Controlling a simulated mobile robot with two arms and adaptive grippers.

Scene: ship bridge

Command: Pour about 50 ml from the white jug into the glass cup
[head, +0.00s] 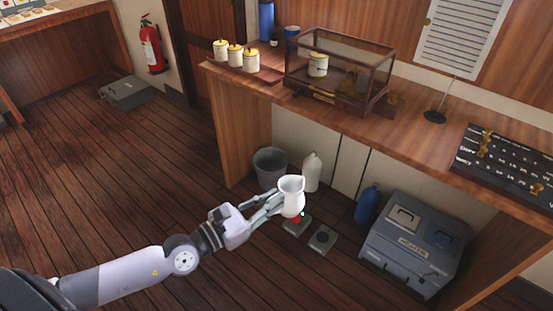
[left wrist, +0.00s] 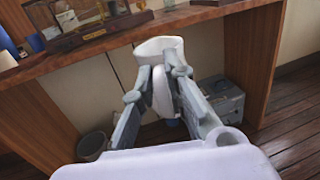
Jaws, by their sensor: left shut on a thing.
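The white jug (head: 291,190) is held in the air by my left gripper (head: 274,204), which is shut on it. The jug looks about upright, in front of the wooden counter and lower than its top. In the left wrist view the jug (left wrist: 161,46) shows beyond the two fingers, its body partly hidden by my left gripper (left wrist: 160,76). Its contents cannot be told. I cannot make out the glass cup in either view. My right gripper is not in view.
The wooden counter (head: 230,83) carries several white pots (head: 236,56), a glass display case (head: 340,70) and a black board (head: 510,165). Under it are a grey bucket (head: 270,167), a white bottle (head: 312,172), a blue bottle (head: 367,204) and a grey box (head: 412,245).

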